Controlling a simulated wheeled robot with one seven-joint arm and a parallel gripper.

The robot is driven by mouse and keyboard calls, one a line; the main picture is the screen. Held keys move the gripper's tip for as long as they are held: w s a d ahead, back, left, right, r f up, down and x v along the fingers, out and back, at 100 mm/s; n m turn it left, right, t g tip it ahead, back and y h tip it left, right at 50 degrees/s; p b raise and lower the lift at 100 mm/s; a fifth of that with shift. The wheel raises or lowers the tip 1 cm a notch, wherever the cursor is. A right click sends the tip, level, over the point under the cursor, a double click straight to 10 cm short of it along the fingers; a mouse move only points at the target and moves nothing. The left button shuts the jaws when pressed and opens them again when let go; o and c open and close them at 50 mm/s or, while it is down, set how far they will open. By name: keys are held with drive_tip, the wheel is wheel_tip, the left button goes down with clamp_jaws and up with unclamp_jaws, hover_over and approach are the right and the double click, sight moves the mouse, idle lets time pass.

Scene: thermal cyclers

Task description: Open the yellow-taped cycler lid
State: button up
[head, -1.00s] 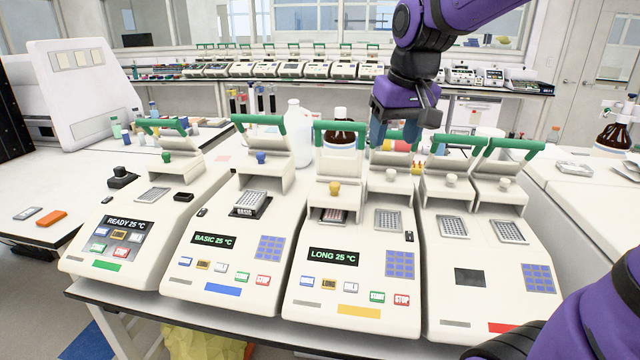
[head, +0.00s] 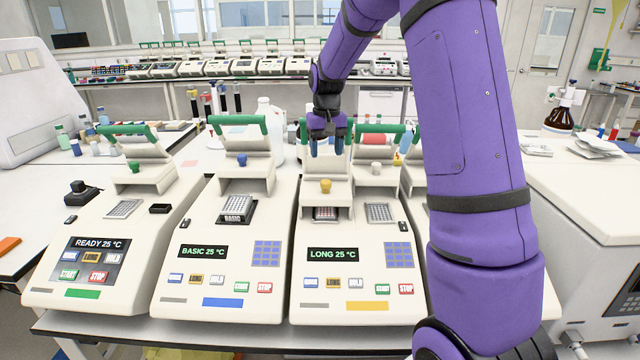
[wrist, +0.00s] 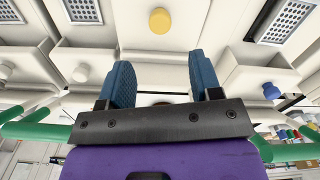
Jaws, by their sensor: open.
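The yellow-taped cycler (head: 352,285) stands in the row on the bench, with a yellow tape strip on its front and a "LONG 25 °C" display. Its left lid (head: 326,170) carries a yellow knob (head: 325,187), which also shows in the wrist view (wrist: 160,20). Its right lid (head: 376,168) has a white knob and a green handle. My gripper (head: 326,147) is open, blue fingers pointing down at the top of the left lid. In the wrist view the gripper (wrist: 162,70) has nothing visibly held between its fingers. My gripper mostly hides the left lid's handle; contact is unclear.
A blue-taped cycler (head: 222,285) and a green-taped cycler (head: 95,280) stand to the left. My arm hides most of the cycler to the right. A white bottle (head: 268,118) stands behind the row. A white machine (head: 590,240) stands at the right.

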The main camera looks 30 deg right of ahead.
sight(326, 181)
wheel_tip(326, 181, down, 10)
drive_tip(key=shift+f, duration=0.2)
idle(0.4)
clamp_jaws()
drive_tip(key=w+d, duration=0.6)
drive_tip(key=w, duration=0.3)
drive_tip(key=shift+w+d, duration=0.2)
drive_tip(key=shift+w, duration=0.1)
unclamp_jaws()
wheel_tip(326, 181, up, 11)
idle(0.4)
